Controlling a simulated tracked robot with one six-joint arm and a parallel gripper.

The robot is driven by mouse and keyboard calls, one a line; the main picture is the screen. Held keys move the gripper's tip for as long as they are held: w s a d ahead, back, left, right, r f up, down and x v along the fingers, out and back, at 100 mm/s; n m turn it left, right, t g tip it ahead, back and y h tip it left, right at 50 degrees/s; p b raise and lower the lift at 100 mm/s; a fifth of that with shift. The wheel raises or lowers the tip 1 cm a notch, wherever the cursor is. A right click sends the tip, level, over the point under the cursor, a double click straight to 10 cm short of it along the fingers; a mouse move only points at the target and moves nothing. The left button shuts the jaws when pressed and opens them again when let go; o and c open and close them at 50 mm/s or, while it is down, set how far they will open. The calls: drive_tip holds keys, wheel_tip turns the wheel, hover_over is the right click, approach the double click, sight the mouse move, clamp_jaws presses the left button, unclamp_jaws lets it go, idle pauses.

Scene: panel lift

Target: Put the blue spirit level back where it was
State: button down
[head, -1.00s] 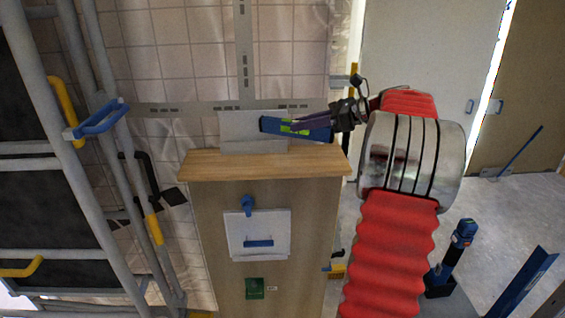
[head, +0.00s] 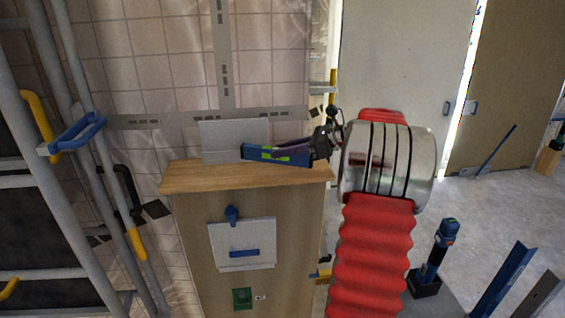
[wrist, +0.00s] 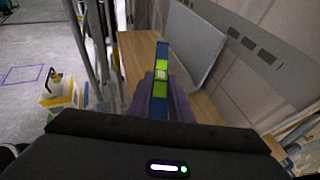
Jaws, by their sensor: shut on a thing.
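The blue spirit level (head: 249,152) with green vial windows is held by my gripper (head: 300,151), just above or at the wooden top (head: 190,177) of the cabinet. In the head view it runs nearly level, its left end in front of a grey-white panel (head: 222,132). In the wrist view the level (wrist: 162,52) points away from me between the purple fingers (wrist: 163,100), with the panel (wrist: 198,45) on its right and the wooden top (wrist: 135,55) beneath. I cannot tell whether the level touches the wood.
A blue-handled white plate (head: 240,232) is on the cabinet front. A scaffold frame with a yellow handle (head: 38,112) stands at the left. A blue post tool (head: 437,255) stands on the floor to the right.

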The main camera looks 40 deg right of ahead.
sight(278, 162)
drive_tip(key=shift+f, duration=1.85)
drive_tip(key=c, duration=1.6)
unclamp_jaws()
drive_tip(key=shift+f, duration=0.1)
drive_tip(key=v, duration=1.2)
drive_tip(key=shift+a, duration=0.1)
